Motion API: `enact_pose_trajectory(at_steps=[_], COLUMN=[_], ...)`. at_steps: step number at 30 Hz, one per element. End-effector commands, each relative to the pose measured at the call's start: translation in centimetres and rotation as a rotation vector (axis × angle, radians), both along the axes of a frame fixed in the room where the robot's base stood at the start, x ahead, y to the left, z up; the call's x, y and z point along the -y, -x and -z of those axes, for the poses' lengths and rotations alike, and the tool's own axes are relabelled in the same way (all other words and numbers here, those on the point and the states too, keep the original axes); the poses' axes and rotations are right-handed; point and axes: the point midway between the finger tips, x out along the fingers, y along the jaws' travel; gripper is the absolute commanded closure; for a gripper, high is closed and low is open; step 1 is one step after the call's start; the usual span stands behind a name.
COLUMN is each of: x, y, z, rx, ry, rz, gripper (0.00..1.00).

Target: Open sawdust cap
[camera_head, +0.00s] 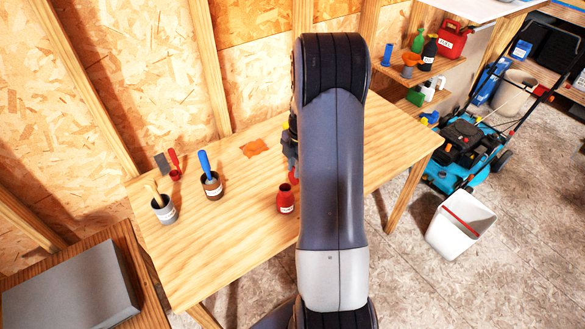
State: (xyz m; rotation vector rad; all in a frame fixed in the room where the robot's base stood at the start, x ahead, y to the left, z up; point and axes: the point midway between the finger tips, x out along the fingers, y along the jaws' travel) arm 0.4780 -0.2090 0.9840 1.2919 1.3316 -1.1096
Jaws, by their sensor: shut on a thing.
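A small red jar (286,202) with a white label stands upright on the wooden workbench (240,225); the label is too small to read. My gripper (292,168) shows only partly at the left edge of my arm, just above and behind the jar. It is shut on a small red piece that looks like a cap (293,177). This piece appears apart from the jar's top. My arm hides the right part of the gripper and the bench behind it.
Left on the bench stand a grey can (165,212) with a brush and a can (213,188) with a blue handle. An orange patch (254,147) lies behind. A shelf with bottles, a blue mower (462,145) and a white bin (460,228) are right.

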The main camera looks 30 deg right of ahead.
Motion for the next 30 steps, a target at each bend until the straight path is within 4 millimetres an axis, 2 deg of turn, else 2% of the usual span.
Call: enact_pose_trajectory(at_steps=[17,18,26,30], x=[0.05,0.04,0.06,0.09], y=[0.27,0.28,0.23,0.18], z=[0.42,0.43,0.39,0.33], rx=[-0.012,-0.012,-0.01,-0.008], ry=[-0.041,-0.041,-0.04,-0.038], rz=[-0.001,-0.001,-0.001,-0.001], gripper=[1.0,0.78,0.56,0.56])
